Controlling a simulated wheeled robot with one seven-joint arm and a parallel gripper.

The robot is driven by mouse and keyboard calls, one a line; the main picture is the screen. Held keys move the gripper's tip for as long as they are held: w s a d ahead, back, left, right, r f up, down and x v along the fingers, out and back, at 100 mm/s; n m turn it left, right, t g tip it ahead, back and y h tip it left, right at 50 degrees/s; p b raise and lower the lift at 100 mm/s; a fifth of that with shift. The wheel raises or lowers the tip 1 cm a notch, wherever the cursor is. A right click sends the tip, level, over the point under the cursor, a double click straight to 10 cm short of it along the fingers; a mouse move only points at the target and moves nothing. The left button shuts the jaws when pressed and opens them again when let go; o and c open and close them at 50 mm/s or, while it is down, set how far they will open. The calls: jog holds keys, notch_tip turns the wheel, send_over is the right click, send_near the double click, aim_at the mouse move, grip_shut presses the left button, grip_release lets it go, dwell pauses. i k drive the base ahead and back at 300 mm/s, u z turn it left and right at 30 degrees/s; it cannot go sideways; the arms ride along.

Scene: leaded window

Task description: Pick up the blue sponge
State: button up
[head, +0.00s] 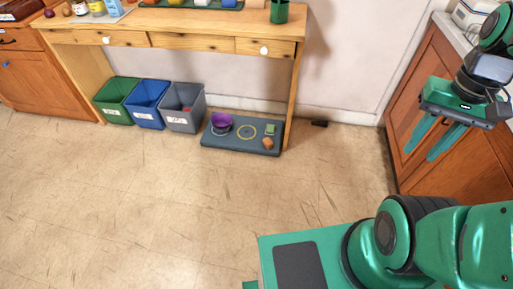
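A small blue block (229,3) sits at the right end of a green tray (217,8) on the wooden table (205,20), cut off by the top edge of the head view. It may be the blue sponge, but too little shows to tell. My gripper (420,155) is at the right of the view, its two green fingers apart and pointing down, with nothing between them. It hangs in front of the wooden cabinet, well apart from the table and the tray.
Green (117,101), blue (149,104) and grey (182,108) bins stand under the table. A dark mat (231,142) beside them holds a purple bowl (221,121) and small things. A wooden cabinet (435,100) stands at the right. The middle floor is clear.

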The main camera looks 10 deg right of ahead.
aim_at(267, 143)
jog(key=u, duration=0.05)
jog(key=i, duration=1)
jog(key=z, duration=0.05)
